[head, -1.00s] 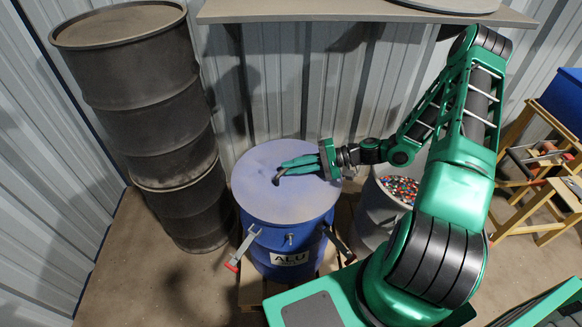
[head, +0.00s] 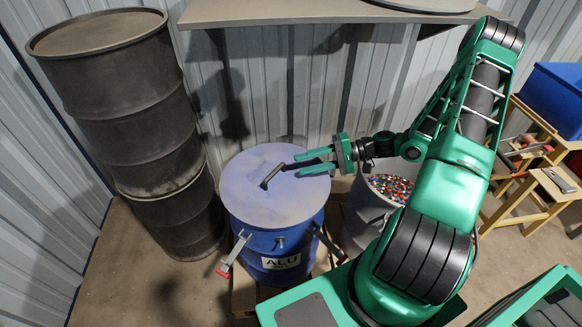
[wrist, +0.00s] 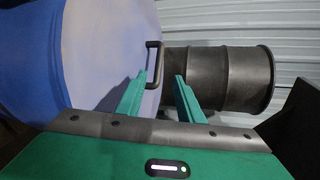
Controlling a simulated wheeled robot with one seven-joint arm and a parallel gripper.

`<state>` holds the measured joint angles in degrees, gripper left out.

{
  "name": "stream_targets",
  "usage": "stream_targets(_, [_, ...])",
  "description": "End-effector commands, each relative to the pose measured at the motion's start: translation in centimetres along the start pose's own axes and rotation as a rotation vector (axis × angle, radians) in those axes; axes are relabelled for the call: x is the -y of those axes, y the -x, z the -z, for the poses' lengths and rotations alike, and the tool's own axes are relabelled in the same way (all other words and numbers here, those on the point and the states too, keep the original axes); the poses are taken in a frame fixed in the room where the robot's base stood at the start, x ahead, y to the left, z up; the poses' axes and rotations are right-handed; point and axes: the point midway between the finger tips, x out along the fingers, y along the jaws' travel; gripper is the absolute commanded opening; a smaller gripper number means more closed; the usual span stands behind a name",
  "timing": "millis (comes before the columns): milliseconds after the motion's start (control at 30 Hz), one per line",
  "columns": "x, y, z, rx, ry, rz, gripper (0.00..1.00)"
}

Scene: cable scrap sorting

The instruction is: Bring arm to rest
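My gripper (head: 306,164) is over the right part of the lid (head: 248,196) of the blue drum marked ALU (head: 283,247). Its two green fingers are apart, with nothing between them. The lid's dark handle (head: 273,176) is just left of the fingertips. In the wrist view, the handle (wrist: 147,66) shows ahead of the spread fingertips (wrist: 163,78), on the pale blue lid (wrist: 100,50). The lid lies on the drum.
Two stacked dark drums (head: 120,110) stand at the left. A grey drum (head: 366,215) with colourful bits (head: 392,187) is right of the blue drum. A shelf (head: 330,10) runs along the wall above. A wooden stand (head: 540,185) with a blue bin (head: 555,95) is at the right.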

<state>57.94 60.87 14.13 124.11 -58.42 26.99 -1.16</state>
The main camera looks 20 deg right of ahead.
Motion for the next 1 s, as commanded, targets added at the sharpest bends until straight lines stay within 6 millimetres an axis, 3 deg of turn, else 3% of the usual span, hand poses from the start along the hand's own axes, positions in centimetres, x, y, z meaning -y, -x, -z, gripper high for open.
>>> stream_targets(200, [0.0, 1.8, 0.0, 0.0, 0.001, 0.0, 0.34])
stream_targets(467, [0.0, 2.0, -0.2, 0.01, 0.004, -0.024, 0.34])
stream_targets(733, [0.1, 3.0, -2.9, 0.085, 0.031, -0.284, 0.34])
stream_targets(1000, [1.1, 6.1, -6.0, 0.126, 0.052, -0.592, 0.34])
